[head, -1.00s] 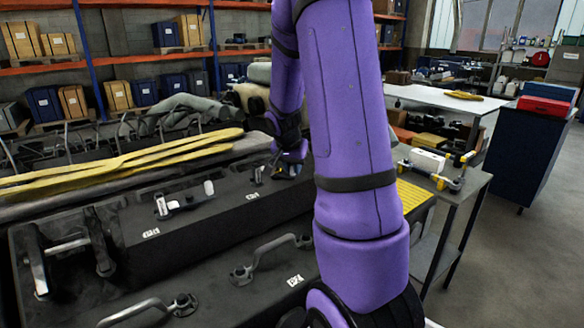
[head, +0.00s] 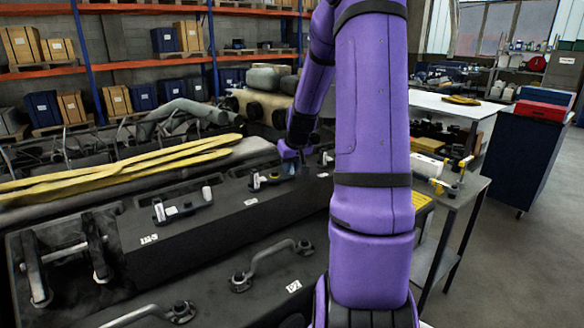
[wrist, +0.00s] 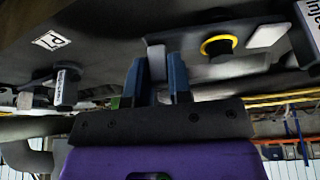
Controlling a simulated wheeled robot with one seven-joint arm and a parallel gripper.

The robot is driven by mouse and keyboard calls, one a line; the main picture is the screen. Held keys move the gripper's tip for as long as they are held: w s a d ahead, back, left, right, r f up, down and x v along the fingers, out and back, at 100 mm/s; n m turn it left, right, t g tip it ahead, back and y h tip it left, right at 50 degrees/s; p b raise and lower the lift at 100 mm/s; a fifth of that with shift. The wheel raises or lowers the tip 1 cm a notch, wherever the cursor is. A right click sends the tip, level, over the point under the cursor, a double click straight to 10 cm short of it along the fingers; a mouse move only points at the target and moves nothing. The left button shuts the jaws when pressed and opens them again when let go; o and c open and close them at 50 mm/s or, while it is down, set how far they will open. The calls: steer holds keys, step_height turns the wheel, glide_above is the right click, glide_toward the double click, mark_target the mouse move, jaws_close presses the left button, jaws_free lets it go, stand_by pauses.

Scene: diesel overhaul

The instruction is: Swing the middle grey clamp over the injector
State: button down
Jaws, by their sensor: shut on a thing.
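The middle grey clamp (head: 268,181) lies on the long dark engine block, with a pale upright piece at its left end. In the wrist view the blue fingertips of my gripper (wrist: 157,80) are shut on a grey part of the clamp (wrist: 156,62). A round black injector top with a yellow ring (wrist: 218,47) is beside the fingers, to their right and apart from them. In the head view my gripper (head: 291,160) is at the right end of the clamp, partly hidden by my arm.
Another clamp (head: 183,208) sits on the block to the left. A neighbouring fitting with a white label (wrist: 66,86) is left of my fingers in the wrist view. Long yellow strips (head: 130,165) lie behind. A metal handle (head: 268,262) rises in front. A small table (head: 462,193) stands right.

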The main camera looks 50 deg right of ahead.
steer(key=shift+w+d+n+y, duration=0.2)
steer(key=shift+w+n+y, duration=0.25)
steer(key=shift+n, duration=0.65)
steer(key=shift+w, duration=0.1)
steer(key=c, duration=1)
jaws_free()
steer(key=shift+c, duration=0.2)
steer(key=d+v, duration=0.1)
steer(key=v, duration=0.9)
steer(key=shift+s+a+r, duration=0.2)
steer(key=shift+a+r, duration=0.15)
steer(key=shift+a, duration=0.15)
